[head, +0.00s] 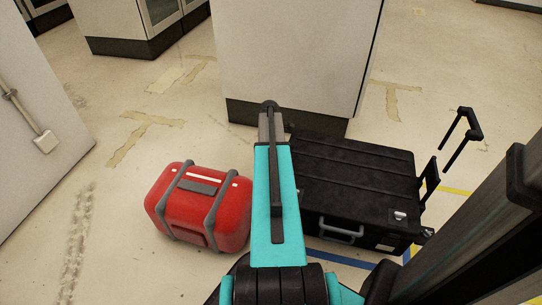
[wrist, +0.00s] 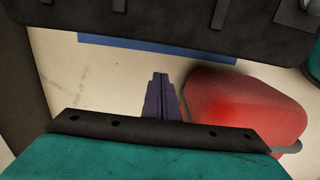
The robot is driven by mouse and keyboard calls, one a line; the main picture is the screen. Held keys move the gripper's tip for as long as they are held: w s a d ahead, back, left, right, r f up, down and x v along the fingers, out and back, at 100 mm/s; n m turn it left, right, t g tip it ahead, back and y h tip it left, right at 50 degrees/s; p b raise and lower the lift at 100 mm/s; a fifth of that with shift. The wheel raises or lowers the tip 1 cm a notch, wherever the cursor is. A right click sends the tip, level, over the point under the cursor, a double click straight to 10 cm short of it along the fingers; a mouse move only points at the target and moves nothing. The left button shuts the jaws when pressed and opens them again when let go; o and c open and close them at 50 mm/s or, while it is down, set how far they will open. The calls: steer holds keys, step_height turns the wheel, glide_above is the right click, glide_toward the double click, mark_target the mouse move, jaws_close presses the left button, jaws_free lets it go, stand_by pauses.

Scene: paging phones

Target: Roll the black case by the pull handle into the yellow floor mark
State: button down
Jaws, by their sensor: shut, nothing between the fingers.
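The black case (head: 352,185) lies flat on the floor right of my arm in the head view, its broad ribbed face up. Its pull handle (head: 462,137) is extended to the upper right, with the black grip bar in the air. Parts of a yellow floor line (head: 455,191) show beyond the case at the right; most of the mark is hidden. My gripper (wrist: 160,76) is shut and empty in the wrist view, pointing down over bare floor near the red case. It is hidden behind my arm in the head view.
A red case (head: 200,206) with grey straps stands left of my arm; it also shows in the wrist view (wrist: 245,110). Blue floor tape (head: 345,260) runs near the black case. A large pale cabinet (head: 295,50) stands behind. Open floor lies at the far left and upper right.

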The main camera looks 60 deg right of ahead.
steer(key=s+d+f+b, duration=0.1)
steer(key=s+f+b, duration=0.2)
steer(key=f, duration=0.4)
steer(key=shift+s+f+b, duration=0.25)
steer(key=shift+s+b, duration=0.15)
steer(key=shift+b, duration=0.45)
steer(key=shift+d, duration=0.1)
